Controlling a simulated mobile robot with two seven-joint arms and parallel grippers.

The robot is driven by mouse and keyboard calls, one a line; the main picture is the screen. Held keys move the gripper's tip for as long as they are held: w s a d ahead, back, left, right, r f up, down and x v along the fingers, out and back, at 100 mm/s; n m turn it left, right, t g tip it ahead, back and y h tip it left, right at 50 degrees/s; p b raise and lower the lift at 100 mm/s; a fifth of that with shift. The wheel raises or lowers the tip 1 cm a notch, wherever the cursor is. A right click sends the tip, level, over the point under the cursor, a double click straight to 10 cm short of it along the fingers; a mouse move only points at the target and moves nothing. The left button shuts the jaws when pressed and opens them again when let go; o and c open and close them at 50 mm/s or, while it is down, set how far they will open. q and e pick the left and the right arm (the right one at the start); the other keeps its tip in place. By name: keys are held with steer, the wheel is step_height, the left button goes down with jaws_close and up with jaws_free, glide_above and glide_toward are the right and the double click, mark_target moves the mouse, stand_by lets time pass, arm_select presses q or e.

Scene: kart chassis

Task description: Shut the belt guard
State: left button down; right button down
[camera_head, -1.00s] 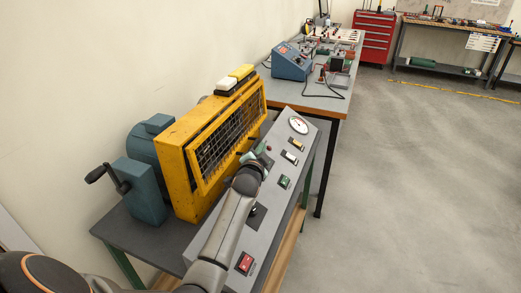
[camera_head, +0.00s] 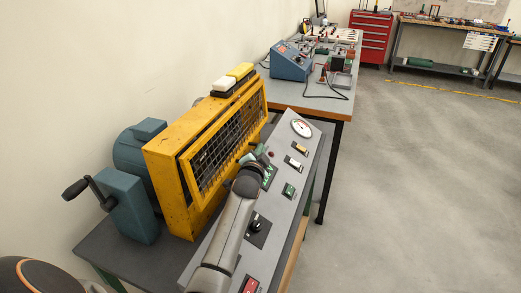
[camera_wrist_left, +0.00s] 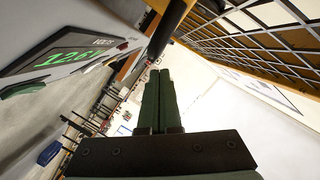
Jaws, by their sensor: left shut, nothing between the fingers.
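The belt guard (camera_head: 228,141) is a yellow-framed wire-mesh door on the front of a yellow housing (camera_head: 165,180). A dark gap shows along its left edge, so it stands slightly ajar. Its mesh also shows at the upper right of the left wrist view (camera_wrist_left: 255,30). My left gripper (camera_head: 260,152) is in front of the guard's right part, above the control panel, partly hidden by my own arm. In the left wrist view its fingers (camera_wrist_left: 158,82) are together and empty, with a dark rod-like part (camera_wrist_left: 172,28) just beyond them. My right gripper is out of view.
The sloping grey control panel (camera_head: 212,250) with a gauge (camera_head: 301,128), buttons and a green display (camera_head: 270,176) lies close under my left arm. A blue-green motor with a crank (camera_head: 90,189) stands left of the housing. Open floor (camera_head: 420,200) lies right.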

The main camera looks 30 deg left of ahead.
mark_target(254, 145)
arm_select(q)
steer(key=shift+a+f, duration=0.15)
steer(key=shift+f, duration=0.15)
steer(key=shift+a, duration=0.25)
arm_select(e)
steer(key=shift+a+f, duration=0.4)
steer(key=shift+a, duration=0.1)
arm_select(q)
steer(key=shift+s+a+f, duration=0.1)
steer(key=shift+a+f, duration=0.05)
steer(key=shift+a, duration=0.1)
steer(key=shift+s+a+f+m, duration=0.15)
steer(key=shift+a+f, duration=0.1)
steer(key=shift+a, duration=0.2)
steer(key=shift+s+a+f+m, duration=0.15)
steer(key=shift+a+f, duration=0.1)
steer(key=shift+a, duration=0.15)
steer(key=shift+w, duration=0.1)
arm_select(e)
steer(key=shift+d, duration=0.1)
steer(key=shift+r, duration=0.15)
